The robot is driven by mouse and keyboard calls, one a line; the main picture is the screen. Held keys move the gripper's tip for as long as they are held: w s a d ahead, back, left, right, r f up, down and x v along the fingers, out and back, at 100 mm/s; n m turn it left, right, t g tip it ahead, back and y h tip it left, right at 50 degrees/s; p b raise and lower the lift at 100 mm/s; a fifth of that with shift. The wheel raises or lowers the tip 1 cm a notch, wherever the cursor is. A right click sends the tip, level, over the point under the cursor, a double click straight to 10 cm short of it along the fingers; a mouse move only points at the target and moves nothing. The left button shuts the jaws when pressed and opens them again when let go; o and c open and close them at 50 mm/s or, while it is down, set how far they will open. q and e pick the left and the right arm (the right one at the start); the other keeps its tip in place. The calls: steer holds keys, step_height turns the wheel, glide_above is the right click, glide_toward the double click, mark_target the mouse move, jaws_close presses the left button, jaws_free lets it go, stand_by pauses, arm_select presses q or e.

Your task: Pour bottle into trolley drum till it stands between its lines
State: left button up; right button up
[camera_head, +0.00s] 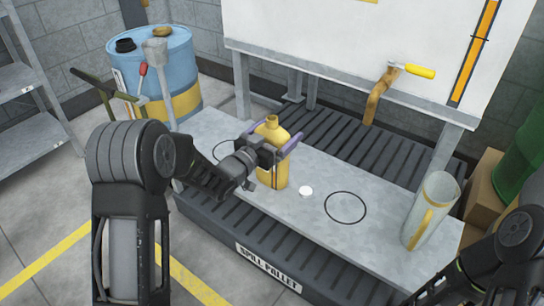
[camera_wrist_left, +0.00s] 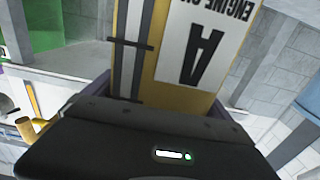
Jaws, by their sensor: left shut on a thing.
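My left gripper (camera_head: 267,152) is shut on the yellow bottle (camera_head: 272,174), with its fingers on either side of the body. The bottle is upright over the grey bench; I cannot tell whether its base touches. Its neck shows no cap. My right gripper is outside the view.
A white cap (camera_head: 306,191) and a drawn black ring (camera_head: 345,208) are on the bench (camera_head: 315,218). A clear jug (camera_head: 430,210) stands at its right end. A tank (camera_head: 340,45) with a brass spout (camera_head: 379,95) overhangs the back. A spill pallet (camera_head: 230,240) lies below.

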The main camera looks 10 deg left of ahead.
arm_select(q)
steer(key=shift+r, duration=0.1)
steer(key=c, duration=0.4)
steer(key=shift+o, duration=0.2)
step_height(320, 180, up, 10)
steer(key=p, duration=0.3)
steer(key=shift+p, duration=0.3)
